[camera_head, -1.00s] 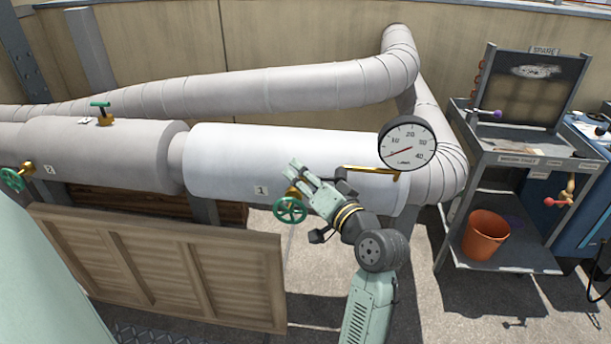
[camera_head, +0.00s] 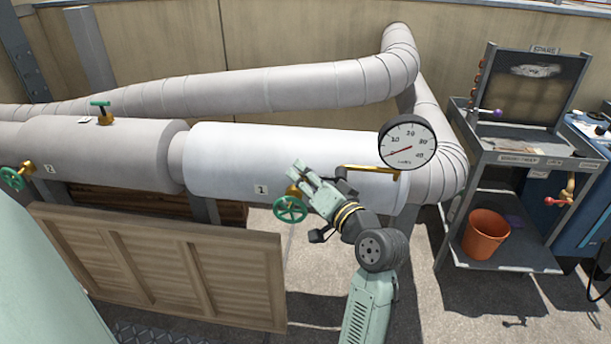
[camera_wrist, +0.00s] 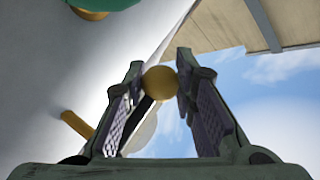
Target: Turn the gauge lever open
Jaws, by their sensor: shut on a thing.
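The pressure gauge (camera_head: 407,141) is a round white dial with a red needle pointing lower left. A brass tube (camera_head: 370,168) runs below it along the front of the white pipe; brass also shows in the wrist view (camera_wrist: 76,125). My gripper (camera_head: 295,170) is in front of the pipe, left of the gauge. In the wrist view my fingers are shut on a rounded brass end (camera_wrist: 160,83), which appears to be the gauge lever. The rest of the lever is hidden by my gripper and wrist in the head view.
A green handwheel (camera_head: 290,208) on a brass stem is just below my fingertips. The white pipe (camera_head: 270,150) is close behind my gripper. A wooden panel (camera_head: 160,265) stands lower left. A grey cart (camera_head: 525,160) with an orange bucket (camera_head: 486,234) stands right.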

